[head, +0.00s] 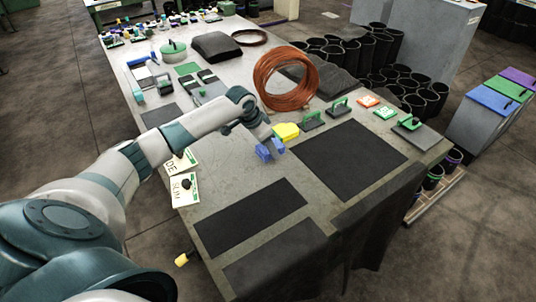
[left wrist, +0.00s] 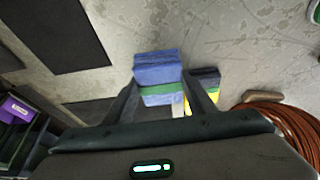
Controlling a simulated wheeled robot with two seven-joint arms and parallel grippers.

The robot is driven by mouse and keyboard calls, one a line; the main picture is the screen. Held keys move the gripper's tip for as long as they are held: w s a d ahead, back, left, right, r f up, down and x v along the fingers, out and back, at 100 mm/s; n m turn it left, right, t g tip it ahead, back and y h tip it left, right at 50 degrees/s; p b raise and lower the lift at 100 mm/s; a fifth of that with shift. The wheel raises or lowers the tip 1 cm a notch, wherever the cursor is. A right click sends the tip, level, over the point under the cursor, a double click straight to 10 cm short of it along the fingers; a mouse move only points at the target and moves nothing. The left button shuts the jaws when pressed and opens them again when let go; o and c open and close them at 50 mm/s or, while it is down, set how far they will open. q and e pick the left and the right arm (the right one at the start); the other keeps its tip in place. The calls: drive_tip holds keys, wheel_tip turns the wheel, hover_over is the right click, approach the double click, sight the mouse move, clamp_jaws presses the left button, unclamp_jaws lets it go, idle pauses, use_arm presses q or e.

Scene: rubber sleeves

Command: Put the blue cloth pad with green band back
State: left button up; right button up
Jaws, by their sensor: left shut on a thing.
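The blue cloth pad with the green band (head: 265,152) is at the tip of my left arm over the worktable. In the left wrist view the blue pad (left wrist: 157,68) sits between the two fingers, its green band (left wrist: 162,89) crossing it nearer the palm. My left gripper (left wrist: 163,92) is shut on it. I cannot tell whether the pad touches the tabletop. A yellow pad (head: 286,131) lies right beside it on the far side. The wrist view shows a dark, green and yellow pad (left wrist: 207,80) just right of the fingers. My right gripper is not in view.
A coil of copper-coloured wire (head: 285,80) stands behind the yellow pad. Green-handled tools (head: 341,107) sit to the right. Dark mats (head: 348,158) lie flat on the table (head: 235,178). Bare tabletop lies between the mats and my gripper. Black sleeves (head: 375,45) stand beyond the right edge.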

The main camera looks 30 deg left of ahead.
use_arm(q)
wheel_tip(320, 180, down, 3)
drive_tip(key=shift+f+p, duration=0.2)
drive_tip(key=shift+p, duration=0.45)
drive_tip(key=shift+f, duration=0.25)
drive_tip(key=shift+f, duration=0.2)
drive_tip(key=o, duration=1)
drive_tip(key=shift+r, duration=0.1)
